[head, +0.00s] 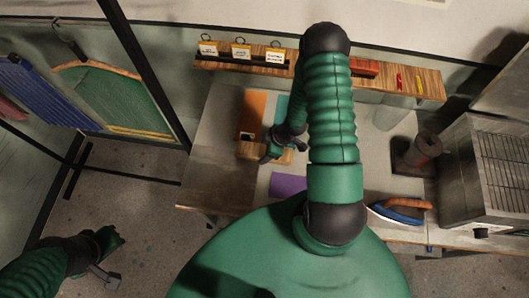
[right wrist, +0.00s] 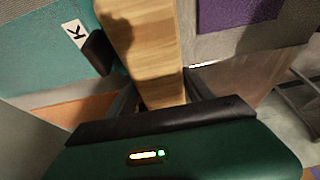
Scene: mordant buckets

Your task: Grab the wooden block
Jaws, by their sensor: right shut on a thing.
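The wooden block (right wrist: 146,55) is a long, pale, grained piece that runs up through the right wrist view between my right gripper's dark fingers. My right gripper (right wrist: 155,90) is shut on it. In the head view the block (head: 286,158) shows only in part beside my right gripper (head: 272,152), over the table; my arm covers some of this area. I cannot tell whether the block touches the table. My left gripper (head: 106,277) is at the lower left, over the floor and far from the block; its opening is too small to judge.
An orange panel (head: 253,108), a teal panel (head: 282,106) and a purple sheet (head: 287,185) lie on the table (head: 215,185). A blue iron (head: 400,211), a dark cylinder (head: 419,150) and a grey grilled box (head: 490,165) are at the right. A wooden rack (head: 405,78) runs along the back.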

